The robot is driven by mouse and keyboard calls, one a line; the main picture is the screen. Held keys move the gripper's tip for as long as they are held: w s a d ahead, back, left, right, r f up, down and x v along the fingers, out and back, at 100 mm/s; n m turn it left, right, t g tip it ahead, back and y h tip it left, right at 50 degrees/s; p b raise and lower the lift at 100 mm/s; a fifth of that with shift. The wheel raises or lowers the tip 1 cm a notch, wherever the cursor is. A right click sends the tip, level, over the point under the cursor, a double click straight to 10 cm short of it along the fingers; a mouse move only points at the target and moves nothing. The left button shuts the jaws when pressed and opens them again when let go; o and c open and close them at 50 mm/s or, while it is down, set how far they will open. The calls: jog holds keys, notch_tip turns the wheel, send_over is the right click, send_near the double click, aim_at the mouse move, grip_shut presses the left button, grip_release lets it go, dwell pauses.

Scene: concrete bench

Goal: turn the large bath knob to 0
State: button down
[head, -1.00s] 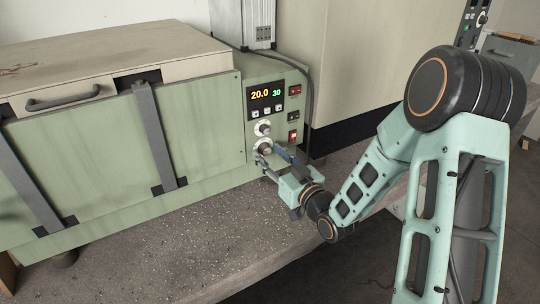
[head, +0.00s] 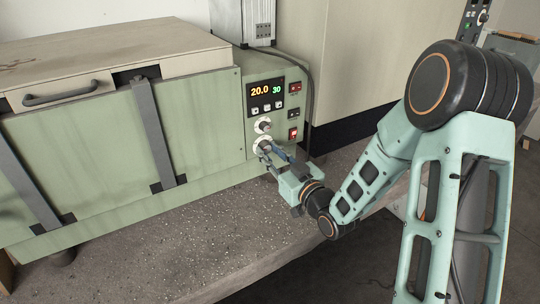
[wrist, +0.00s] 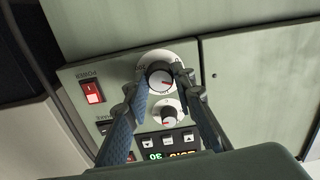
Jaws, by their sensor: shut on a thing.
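The large bath knob (wrist: 160,79) is dark with a pale dial around it and a red mark on its face. In the head view it is the lower of two knobs (head: 264,147) on the green control panel (head: 254,72), partly hidden by my fingers. My gripper (wrist: 160,78) is shut on the large knob, with one finger on each side. It reaches the knob from the front right in the head view (head: 266,149).
A smaller knob (wrist: 168,115) sits close by, between the large knob and the display (head: 266,92), which reads 20.0 and 30. A red power switch (wrist: 92,91) and other switches are beside them. The concrete bench (head: 190,230) is clear in front.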

jog(key=n+b, duration=0.1)
jog(key=b, duration=0.1)
jog(key=n+b, duration=0.2)
jog(key=b, duration=0.1)
jog(key=shift+f, duration=0.35)
jog(key=n+b, duration=0.2)
jog(key=b, duration=0.2)
jog(key=shift+n, duration=0.4)
jog(key=n+b, duration=0.4)
jog(key=b, duration=0.2)
jog(key=shift+r, duration=0.2)
jog(key=shift+r+n+b, duration=0.15)
jog(key=shift+n+b, duration=0.45)
jog(key=shift+b, duration=0.2)
jog(key=shift+r, duration=0.1)
jog(key=c, duration=1.6)
grip_release()
